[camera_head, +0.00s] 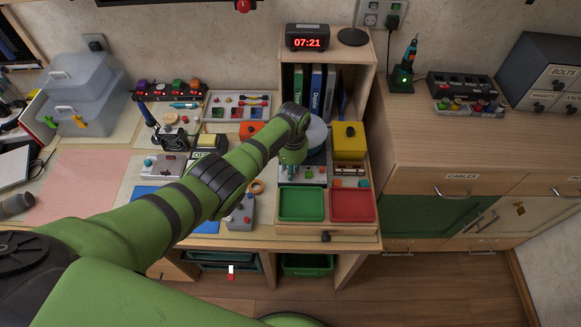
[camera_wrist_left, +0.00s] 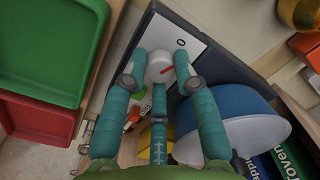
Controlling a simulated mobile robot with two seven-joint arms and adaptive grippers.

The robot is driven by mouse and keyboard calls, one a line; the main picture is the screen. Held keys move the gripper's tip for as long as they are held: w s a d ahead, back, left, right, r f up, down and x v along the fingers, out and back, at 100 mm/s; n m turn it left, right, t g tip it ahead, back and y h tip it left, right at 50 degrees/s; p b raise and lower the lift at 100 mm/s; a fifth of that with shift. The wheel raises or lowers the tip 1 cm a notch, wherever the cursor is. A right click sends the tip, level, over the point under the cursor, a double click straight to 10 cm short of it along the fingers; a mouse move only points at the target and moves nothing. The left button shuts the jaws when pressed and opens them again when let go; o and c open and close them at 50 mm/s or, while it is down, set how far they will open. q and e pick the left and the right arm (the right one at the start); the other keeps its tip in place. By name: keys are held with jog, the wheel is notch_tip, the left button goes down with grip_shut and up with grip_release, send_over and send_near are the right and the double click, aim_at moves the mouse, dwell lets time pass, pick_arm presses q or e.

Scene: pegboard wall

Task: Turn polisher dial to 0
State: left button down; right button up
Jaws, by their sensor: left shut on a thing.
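The polisher's blue and white wheel (camera_wrist_left: 235,95) is beside the fingers. In the head view, my left gripper (camera_head: 292,158) is at the polisher, whose wheel (camera_head: 316,134) shows partly behind my arm. The dial is hidden there. My right gripper is not in view.
A green tray (camera_head: 301,204) and a red tray (camera_head: 352,205) lie in front of the polisher. A yellow box (camera_head: 348,141) stands to its right. A shelf with binders (camera_head: 316,92) and a clock (camera_head: 307,38) is behind. My left arm passes over the cluttered bench.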

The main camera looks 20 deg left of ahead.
pick_arm(q)
jog(key=c, duration=1)
grip_release()
jog(key=r, duration=1.2)
jog(key=shift+d, duration=0.25)
